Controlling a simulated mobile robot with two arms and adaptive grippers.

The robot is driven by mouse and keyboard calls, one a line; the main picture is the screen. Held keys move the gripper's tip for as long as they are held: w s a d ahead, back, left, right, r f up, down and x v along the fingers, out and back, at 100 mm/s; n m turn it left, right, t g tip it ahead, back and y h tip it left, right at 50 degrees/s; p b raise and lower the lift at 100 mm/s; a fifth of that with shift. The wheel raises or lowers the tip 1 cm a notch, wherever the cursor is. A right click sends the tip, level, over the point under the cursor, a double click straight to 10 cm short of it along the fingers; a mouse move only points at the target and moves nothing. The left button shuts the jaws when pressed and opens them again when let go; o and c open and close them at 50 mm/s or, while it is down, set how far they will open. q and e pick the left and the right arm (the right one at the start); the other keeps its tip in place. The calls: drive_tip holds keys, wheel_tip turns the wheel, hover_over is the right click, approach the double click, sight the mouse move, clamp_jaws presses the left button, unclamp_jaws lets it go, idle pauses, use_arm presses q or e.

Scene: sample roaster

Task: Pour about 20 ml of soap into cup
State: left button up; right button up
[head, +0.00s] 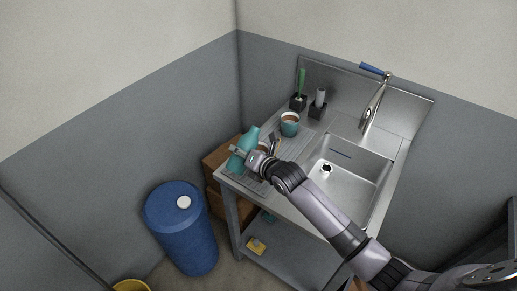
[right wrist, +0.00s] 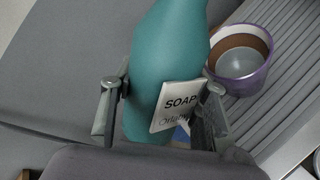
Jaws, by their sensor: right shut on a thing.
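The teal soap bottle (head: 249,139) is at the left end of the counter in the head view, leaning a little to the right. In the right wrist view the bottle (right wrist: 168,60) has a white label reading SOAP, and its top is cut off. My right gripper (right wrist: 160,105) is shut around the bottle, one finger on each side. I cannot tell whether its base touches the counter. A purple cup (right wrist: 262,78) with a brown and grey inside stands upright beside the bottle on the ribbed drainboard. My left gripper is not in view.
A teal cup (head: 289,129) with a brown inside stands farther back. Dark holders with a green brush (head: 301,80) and a grey-handled item (head: 320,97) stand near the backsplash. The sink (head: 352,178) and faucet (head: 375,100) are to the right. A blue barrel (head: 182,230) stands left of the counter.

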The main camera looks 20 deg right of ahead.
drive_tip(key=shift+s+a+f+m+g+y, duration=0.1)
drive_tip(key=shift+s+a+m+g+y, duration=0.1)
drive_tip(key=shift+m+g+y, duration=0.25)
idle(2.2)
drive_tip(key=shift+a+f+m+g+y, duration=0.15)
drive_tip(key=shift+f+m+g+y, duration=0.15)
drive_tip(key=shift+f+m, duration=0.4)
idle(1.8)
drive_tip(key=shift+r+m+g+y, duration=0.25)
drive_tip(key=shift+r+m+y, duration=0.1)
drive_tip(key=shift+r, duration=0.15)
idle(2.3)
